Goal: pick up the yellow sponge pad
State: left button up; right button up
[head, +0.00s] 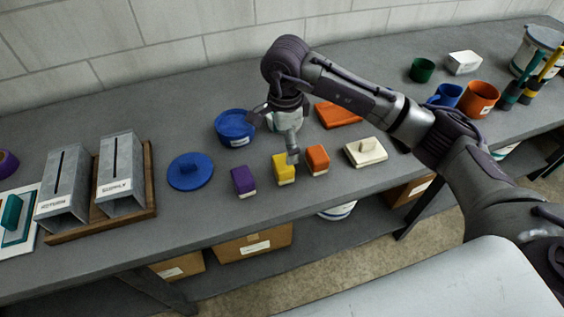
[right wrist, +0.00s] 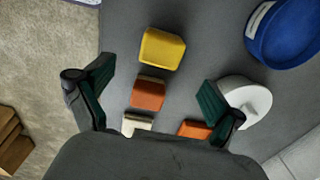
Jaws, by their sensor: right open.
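The yellow sponge pad (head: 284,170) is a small block with a pale lower layer, on the grey bench between a purple sponge pad (head: 243,181) and an orange sponge pad (head: 317,160). In the right wrist view the yellow pad (right wrist: 162,48) lies ahead of the fingers, nothing covering it. My right gripper (head: 276,135) is open and empty above the bench, just behind the yellow pad in the head view. In the right wrist view its fingers (right wrist: 155,98) stand wide apart, with the orange pad (right wrist: 148,94) showing between them. My left gripper is not in view.
A blue bowl (head: 235,127), blue lid (head: 190,171), whitish round container (head: 284,121), orange-red flat item (head: 338,114) and cream block with a handle (head: 365,152) surround the pads. Metal holders (head: 120,170) stand left. Mugs and a bucket (head: 538,52) stand right.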

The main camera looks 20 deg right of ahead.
aim_at(283, 162)
notch_tip(283, 162, down, 5)
jog(key=shift+r+p, duration=0.1)
jog(key=shift+p, duration=0.3)
jog(key=shift+f, duration=0.2)
jog(key=f+p, duration=0.2)
jog(key=f, duration=0.2)
jog(key=shift+a+f, duration=0.2)
jog(key=shift+f, duration=0.25)
jog(key=shift+w, duration=0.1)
jog(key=c, duration=1.3)
